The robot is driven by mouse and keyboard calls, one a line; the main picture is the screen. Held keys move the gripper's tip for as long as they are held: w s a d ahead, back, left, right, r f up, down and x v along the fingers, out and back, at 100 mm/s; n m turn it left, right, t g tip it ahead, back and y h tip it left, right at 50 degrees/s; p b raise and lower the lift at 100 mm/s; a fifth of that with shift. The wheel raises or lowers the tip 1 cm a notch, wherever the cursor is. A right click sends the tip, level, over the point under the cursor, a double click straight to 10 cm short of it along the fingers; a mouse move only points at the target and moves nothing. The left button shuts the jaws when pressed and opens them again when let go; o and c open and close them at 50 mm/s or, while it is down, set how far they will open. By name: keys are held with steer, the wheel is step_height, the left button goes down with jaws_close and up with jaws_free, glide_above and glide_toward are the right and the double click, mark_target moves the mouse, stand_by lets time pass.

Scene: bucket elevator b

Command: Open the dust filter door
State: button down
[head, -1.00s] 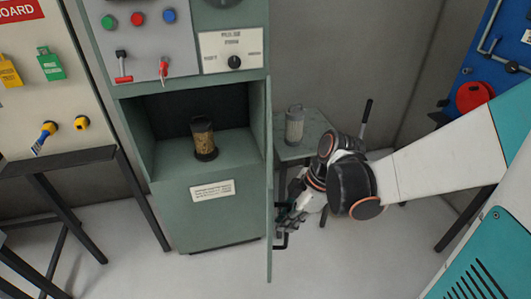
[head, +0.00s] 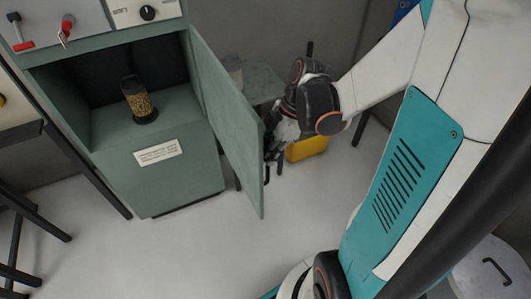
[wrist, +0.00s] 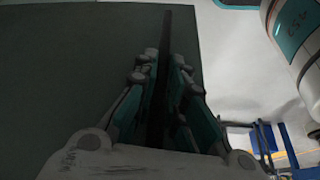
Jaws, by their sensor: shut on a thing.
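The green dust filter door (head: 232,125) stands swung open on the right side of the cabinet (head: 185,180), with its inner face showing. A dark handle (head: 267,173) shows just past its free edge, on the outer side. My gripper (head: 273,158) is at that handle, partly hidden behind the door. In the wrist view my gripper (wrist: 166,75) is shut on the dark bar of the handle, in front of the dark door panel (wrist: 70,70). A brown-filled filter (head: 140,102) stands upright inside the open compartment.
A small green table (head: 258,82) with a pale filter (head: 233,70) stands behind the door. A yellow object (head: 307,147) is on the floor behind my gripper. A black-legged table (head: 30,220) is at the left. The floor before the cabinet is clear.

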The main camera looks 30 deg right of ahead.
steer(key=c, duration=1.9)
jaws_free()
steer(key=shift+s, duration=0.1)
steer(key=s+d+r, duration=0.1)
steer(key=d, duration=0.3)
steer(key=s+d+r, duration=0.1)
steer(key=d+r, duration=0.1)
steer(key=d, duration=0.3)
steer(key=s+d+r, duration=0.1)
steer(key=s+d, duration=0.1)
steer(key=d, duration=0.2)
steer(key=shift+d+r, duration=0.2)
steer(key=shift+r, duration=0.05)
